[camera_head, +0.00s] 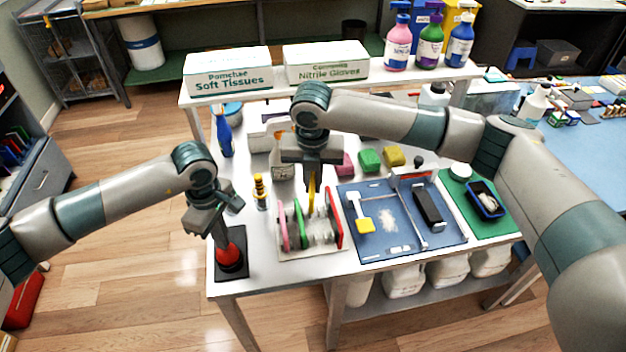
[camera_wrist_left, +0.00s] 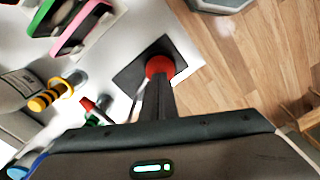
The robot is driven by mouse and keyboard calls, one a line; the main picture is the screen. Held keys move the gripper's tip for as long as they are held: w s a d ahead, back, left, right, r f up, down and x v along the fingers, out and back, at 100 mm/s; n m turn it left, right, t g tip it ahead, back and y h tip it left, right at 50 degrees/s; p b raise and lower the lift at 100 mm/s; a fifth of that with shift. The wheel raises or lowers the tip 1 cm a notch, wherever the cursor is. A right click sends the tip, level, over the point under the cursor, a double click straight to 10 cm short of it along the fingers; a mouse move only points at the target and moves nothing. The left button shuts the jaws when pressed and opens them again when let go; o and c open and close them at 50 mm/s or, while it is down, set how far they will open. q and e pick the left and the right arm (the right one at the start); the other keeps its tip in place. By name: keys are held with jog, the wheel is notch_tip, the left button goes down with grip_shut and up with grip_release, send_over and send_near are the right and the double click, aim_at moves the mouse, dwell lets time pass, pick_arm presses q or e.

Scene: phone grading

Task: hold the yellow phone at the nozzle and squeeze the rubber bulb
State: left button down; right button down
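The yellow phone (camera_head: 312,188) hangs upright, edge-on, below my right gripper (camera_head: 313,173), which appears shut on its top. It is over the phone rack (camera_head: 312,251), among the slots; whether it touches the rack is unclear. The red rubber bulb (camera_head: 231,254) sits on a black square base at the table's front left corner; it also shows in the left wrist view (camera_wrist_left: 160,67). My left gripper (camera_head: 222,236) points down at the bulb, its fingers close together at its top; contact is unclear. A yellow-and-black striped upright piece (camera_head: 260,190), possibly the nozzle, stands behind the bulb.
The rack holds pink (camera_head: 283,228), green (camera_head: 299,222) and red (camera_head: 335,218) upright pieces. A blue tray (camera_head: 375,248) lies right of it, with a green mat (camera_head: 489,224) beyond. Sponges and a blue spray bottle (camera_head: 224,136) stand behind. Free floor lies left of the table.

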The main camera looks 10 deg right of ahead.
jog(key=shift+f, duration=1.05)
pick_arm(q)
jog(key=shift+f, duration=1.2)
jog(key=shift+r, duration=1.15)
jog(key=shift+f, duration=0.25)
jog(key=shift+f, duration=0.9)
jog(key=shift+r, duration=1.15)
